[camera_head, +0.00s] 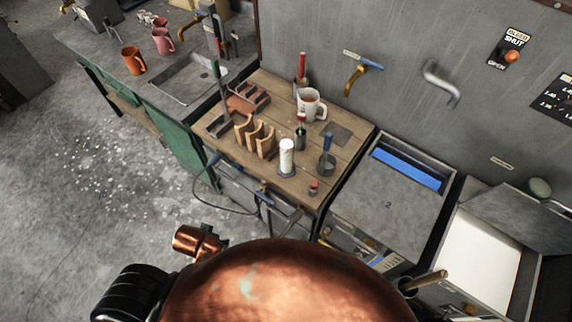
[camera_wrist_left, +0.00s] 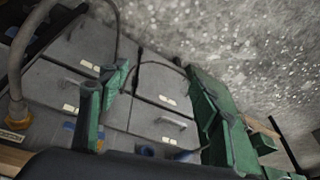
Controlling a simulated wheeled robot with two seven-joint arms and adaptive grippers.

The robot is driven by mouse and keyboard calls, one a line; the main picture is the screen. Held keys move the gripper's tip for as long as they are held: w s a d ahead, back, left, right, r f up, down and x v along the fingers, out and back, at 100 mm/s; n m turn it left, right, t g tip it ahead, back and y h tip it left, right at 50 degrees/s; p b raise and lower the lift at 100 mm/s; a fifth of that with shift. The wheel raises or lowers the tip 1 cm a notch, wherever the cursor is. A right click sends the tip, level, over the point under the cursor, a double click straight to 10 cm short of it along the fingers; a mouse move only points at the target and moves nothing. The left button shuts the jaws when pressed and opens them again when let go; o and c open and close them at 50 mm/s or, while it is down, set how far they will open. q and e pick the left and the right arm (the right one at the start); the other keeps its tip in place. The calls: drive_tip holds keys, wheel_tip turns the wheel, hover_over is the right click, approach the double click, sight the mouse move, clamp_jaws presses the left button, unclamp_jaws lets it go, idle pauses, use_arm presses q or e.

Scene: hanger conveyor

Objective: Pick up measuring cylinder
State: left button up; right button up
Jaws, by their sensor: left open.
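A slim white cylinder (camera_head: 287,157) with a dark bluish base, which looks like the measuring cylinder, stands upright on the wooden worktop near its front edge. My left gripper (camera_wrist_left: 160,76) shows in the left wrist view with two green fingers spread apart and nothing between them. Drawers and the floor lie behind the fingers, and the cylinder is not in that view. I cannot make out the left gripper in the head view. My right gripper is not in view.
Near the cylinder are a wooden rack (camera_head: 256,139), a white mug (camera_head: 310,105), a dark cup with a blue-handled tool (camera_head: 327,163) and a small red-topped item (camera_head: 314,187). A sink bench (camera_head: 100,45) stands left, a grey bin (camera_head: 388,212) right. Open floor (camera_head: 110,185) lies left.

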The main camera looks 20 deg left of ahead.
sight(288, 163)
use_arm(q)
drive_tip(key=w+d+r+m+t+y, duration=0.2)
drive_tip(key=w+m+y, duration=0.1)
drive_tip(key=w+m, duration=0.35)
drive_tip(key=w+d+r+m+t+y, duration=0.1)
drive_tip(key=w+d+m+y, duration=0.15)
drive_tip(key=w+m, duration=0.45)
drive_tip(key=w+d+r+m+t, duration=0.3)
drive_tip(key=w+d+m, duration=0.1)
drive_tip(key=d+m, duration=0.1)
drive_tip(key=w+d+r+m+t+y, duration=0.1)
drive_tip(key=w+d+r+m+t, duration=0.2)
drive_tip(key=d+m, duration=0.3)
drive_tip(key=w+d+r+m+t, duration=0.3)
drive_tip(key=w+d+r+m, duration=0.2)
drive_tip(key=d+m, duration=0.1)
drive_tip(key=shift+w+r+t+y, duration=0.1)
drive_tip(key=shift+w+t+y, duration=0.15)
drive_tip(key=shift+t, duration=0.15)
drive_tip(key=shift+w+d+r, duration=0.1)
drive_tip(key=shift+w, duration=0.2)
drive_tip(key=x, duration=0.7)
drive_tip(key=shift+c, duration=0.5)
